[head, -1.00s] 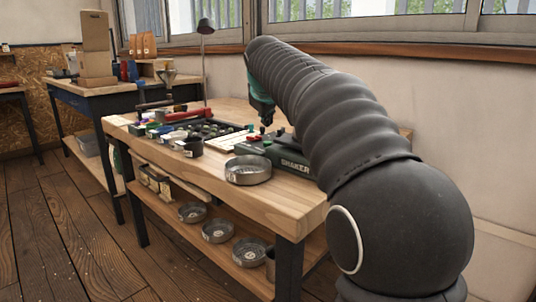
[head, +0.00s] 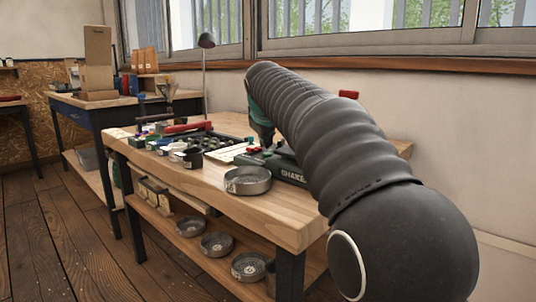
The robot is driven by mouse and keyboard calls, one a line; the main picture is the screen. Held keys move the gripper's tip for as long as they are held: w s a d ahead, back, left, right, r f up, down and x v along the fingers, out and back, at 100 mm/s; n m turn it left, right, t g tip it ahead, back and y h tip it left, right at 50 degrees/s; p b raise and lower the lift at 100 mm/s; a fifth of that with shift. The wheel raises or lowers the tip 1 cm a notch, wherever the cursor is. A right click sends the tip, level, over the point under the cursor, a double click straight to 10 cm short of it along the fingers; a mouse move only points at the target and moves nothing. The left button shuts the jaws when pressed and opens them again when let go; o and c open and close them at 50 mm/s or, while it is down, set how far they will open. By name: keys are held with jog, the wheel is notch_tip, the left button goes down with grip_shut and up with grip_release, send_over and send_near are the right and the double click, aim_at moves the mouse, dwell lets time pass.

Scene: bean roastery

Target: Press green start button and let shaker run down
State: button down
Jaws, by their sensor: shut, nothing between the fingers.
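The dark green shaker (head: 288,172), with white lettering on its front, stands on the wooden bench at the right. My arm covers its right part. My gripper (head: 267,143) is shut and empty, pointing down at the shaker's back left part, low over it. Small red knob-like parts (head: 253,149) show just left of the fingertips. A small green spot (head: 250,139) shows just above them; I cannot tell whether it is the start button. Whether the fingertips touch anything is too small to tell.
A round metal sieve pan (head: 248,181) stands in front of the shaker. Several more pans (head: 217,244) lie on the lower shelf. A red object (head: 348,94) shows above my arm.

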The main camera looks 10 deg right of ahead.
jog(key=shift+f, duration=0.1)
dwell(0.7)
jog(key=shift+f, duration=0.3)
